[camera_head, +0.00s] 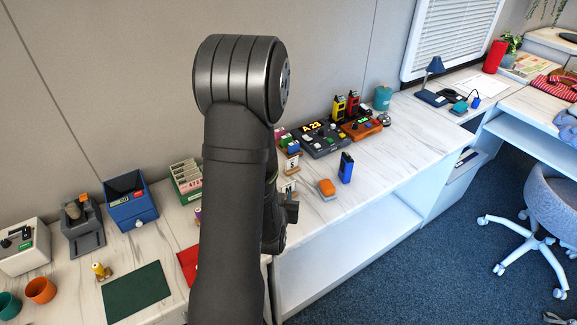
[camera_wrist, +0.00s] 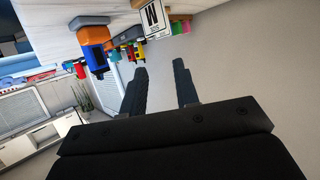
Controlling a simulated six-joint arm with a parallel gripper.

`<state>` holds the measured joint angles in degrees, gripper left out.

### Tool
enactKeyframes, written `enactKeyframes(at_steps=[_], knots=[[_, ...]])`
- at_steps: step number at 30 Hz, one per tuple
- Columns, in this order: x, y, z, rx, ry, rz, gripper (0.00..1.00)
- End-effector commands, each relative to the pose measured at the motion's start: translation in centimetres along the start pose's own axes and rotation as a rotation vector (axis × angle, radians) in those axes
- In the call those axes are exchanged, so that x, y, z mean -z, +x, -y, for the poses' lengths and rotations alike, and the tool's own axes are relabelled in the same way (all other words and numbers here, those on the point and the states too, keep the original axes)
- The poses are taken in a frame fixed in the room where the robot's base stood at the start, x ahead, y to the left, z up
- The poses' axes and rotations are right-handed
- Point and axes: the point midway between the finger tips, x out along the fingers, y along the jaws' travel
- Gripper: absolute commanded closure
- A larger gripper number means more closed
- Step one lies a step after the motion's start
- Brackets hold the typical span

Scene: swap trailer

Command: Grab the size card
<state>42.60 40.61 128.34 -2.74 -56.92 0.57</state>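A white card on a wooden block (camera_head: 292,162), marked with what looks like an S, stands on the white marbled counter just right of my arm in the head view. Another white card (camera_head: 287,186) shows below it, closer to my gripper (camera_head: 291,204) and partly hidden.
An orange object (camera_head: 326,188) and an upright blue object (camera_head: 346,167) stand right of the cards. A dark panel (camera_head: 324,140) with buttons lies behind. The marbled counter is clear towards its right front. A green mat (camera_head: 136,292) lies at the left.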

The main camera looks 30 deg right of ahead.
Motion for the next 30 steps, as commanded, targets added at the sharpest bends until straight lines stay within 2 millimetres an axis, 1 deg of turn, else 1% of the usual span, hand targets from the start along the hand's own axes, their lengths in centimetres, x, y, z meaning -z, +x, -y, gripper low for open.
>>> enactKeyframes(at_steps=[5,9,12,23,24,30], knots=[[3.0,-1.2,0.0,0.000,-0.001,-0.009,0.72],[6.1,-2.4,0.0,0.000,-0.001,-0.009,0.72],[8.0,-3.2,0.0,0.000,-0.001,-0.008,0.72],[12.7,-5.1,0.0,0.000,0.000,-0.006,0.72],[13.1,-5.0,0.1,0.001,0.003,-0.001,0.72],[13.4,-1.1,0.9,0.014,0.077,0.110,0.72]])
